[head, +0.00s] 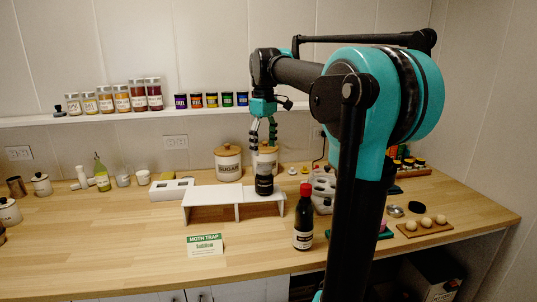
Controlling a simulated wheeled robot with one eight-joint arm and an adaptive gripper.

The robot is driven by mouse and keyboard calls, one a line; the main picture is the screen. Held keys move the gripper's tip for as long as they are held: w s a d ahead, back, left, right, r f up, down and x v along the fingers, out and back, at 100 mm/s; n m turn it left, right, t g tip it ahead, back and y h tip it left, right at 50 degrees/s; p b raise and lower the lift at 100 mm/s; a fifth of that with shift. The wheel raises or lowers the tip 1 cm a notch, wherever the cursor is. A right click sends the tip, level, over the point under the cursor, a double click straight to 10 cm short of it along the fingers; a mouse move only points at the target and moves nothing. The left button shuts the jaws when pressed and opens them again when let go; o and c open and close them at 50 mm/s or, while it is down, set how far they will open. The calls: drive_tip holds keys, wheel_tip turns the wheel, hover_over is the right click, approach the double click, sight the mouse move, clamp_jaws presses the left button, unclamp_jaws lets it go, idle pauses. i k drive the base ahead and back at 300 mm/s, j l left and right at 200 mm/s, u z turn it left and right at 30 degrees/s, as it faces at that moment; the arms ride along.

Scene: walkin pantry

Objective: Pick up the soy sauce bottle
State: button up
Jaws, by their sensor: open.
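A dark bottle with a red cap and a pale label (303,222), which looks like the soy sauce bottle, stands upright near the counter's front edge. Its label is too small to read. It is just right of the white riser (212,205). My gripper (263,143) is open, pointing down at the back of the counter, left of the bottle and well above it. It is apart from the bottle, and nothing shows between its fingers. A short dark jar (264,185) stands on the riser, below the gripper in the picture.
A sugar canister (228,165) stands behind the riser, and a moth trap card (205,245) in front of it. A pale multi-part holder (323,188) is behind the bottle. Round items sit on a board (408,233) at right.

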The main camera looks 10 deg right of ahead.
sight(303, 225)
drive_tip(key=k+l+z, duration=0.15)
drive_tip(key=z, duration=0.2)
drive_tip(key=k+l+z, duration=0.2)
drive_tip(key=z, duration=0.15)
drive_tip(key=k+l+z, duration=0.2)
drive_tip(key=z, duration=0.15)
drive_tip(key=l, duration=0.1)
